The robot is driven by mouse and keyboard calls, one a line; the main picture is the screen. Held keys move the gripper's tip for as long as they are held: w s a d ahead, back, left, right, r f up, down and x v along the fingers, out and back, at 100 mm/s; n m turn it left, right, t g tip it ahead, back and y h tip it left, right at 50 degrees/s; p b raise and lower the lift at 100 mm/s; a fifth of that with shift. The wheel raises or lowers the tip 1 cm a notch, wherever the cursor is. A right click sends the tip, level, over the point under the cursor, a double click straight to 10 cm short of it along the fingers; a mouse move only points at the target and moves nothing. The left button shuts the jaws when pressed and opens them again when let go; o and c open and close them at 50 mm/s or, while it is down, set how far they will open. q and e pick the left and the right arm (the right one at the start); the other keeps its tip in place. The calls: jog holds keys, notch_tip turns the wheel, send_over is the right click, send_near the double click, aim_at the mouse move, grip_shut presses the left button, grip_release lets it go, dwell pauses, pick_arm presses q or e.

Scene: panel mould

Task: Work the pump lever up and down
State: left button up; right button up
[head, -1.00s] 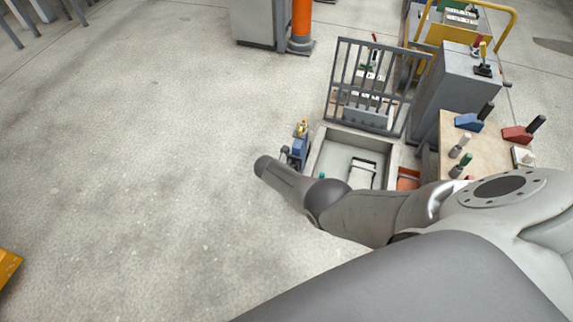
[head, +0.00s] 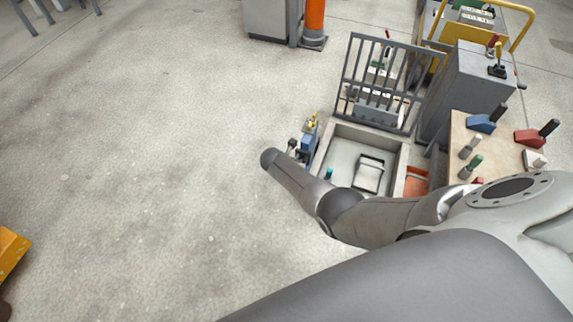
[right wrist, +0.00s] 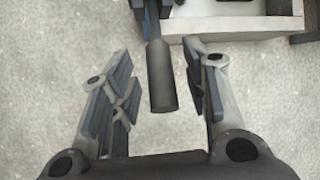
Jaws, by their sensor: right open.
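The pump lever's dark grey cylindrical handle (right wrist: 161,80) points down the right wrist view, towards my palm. Its far end meets a dark blue-grey body at the top edge. My right gripper (right wrist: 160,52) is open, one finger on each side of the handle, with gaps visible on both sides. In the head view a blue unit with a yellow top (head: 309,138), likely the pump, stands at the left side of a pale basin. My left gripper is out of view.
The pale basin (head: 400,158) holds a white framed piece (head: 369,173). A grey barred gate (head: 381,82) stands behind it. A table (head: 463,130) with coloured handles and a grey cabinet (head: 470,85) stand to the right.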

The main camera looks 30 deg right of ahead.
jog(key=v, duration=1)
jog(key=shift+r, duration=0.15)
jog(key=shift+s+a, duration=0.1)
dwell(0.5)
